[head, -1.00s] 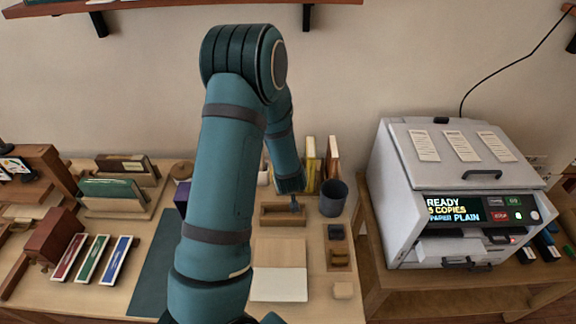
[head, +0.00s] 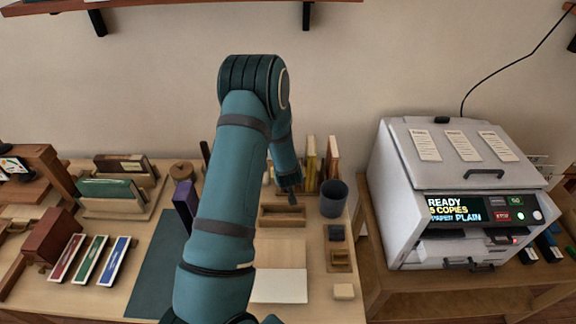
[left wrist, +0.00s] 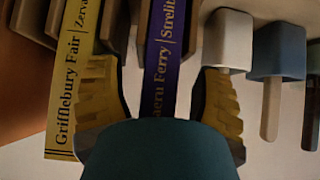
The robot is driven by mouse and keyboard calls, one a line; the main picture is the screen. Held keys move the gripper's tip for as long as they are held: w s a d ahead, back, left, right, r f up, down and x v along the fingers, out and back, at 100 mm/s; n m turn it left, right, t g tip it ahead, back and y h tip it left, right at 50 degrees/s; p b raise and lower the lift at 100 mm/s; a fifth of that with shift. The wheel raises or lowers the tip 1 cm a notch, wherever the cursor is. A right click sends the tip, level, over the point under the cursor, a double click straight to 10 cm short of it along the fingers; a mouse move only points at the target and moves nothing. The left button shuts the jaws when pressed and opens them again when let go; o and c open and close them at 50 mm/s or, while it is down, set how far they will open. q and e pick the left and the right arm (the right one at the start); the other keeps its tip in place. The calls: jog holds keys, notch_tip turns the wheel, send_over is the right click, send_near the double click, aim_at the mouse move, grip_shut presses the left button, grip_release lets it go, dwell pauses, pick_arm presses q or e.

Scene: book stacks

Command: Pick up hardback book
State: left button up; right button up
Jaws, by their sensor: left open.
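A hardback book with a purple spine and yellow lettering (left wrist: 160,60) stands between the fingers of my left gripper in the left wrist view. My left gripper (left wrist: 160,105) is open, with one finger on each side of that spine. I cannot tell whether either finger touches it. A yellow book (left wrist: 75,75) stands beside it, next to the left finger. In the head view my left gripper (head: 290,192) is small and partly hidden by its own arm, at the back of the desk left of the yellow book (head: 311,165). My right gripper is not in view.
White (left wrist: 230,40) and blue (left wrist: 278,52) handled items stand close to the right finger. In the head view a dark cup (head: 334,199) and a wooden tray (head: 282,222) are near the gripper. A purple upright object (head: 185,206) stands left of the arm. A printer (head: 460,190) is at right.

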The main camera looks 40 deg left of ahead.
pick_arm(q)
grip_shut()
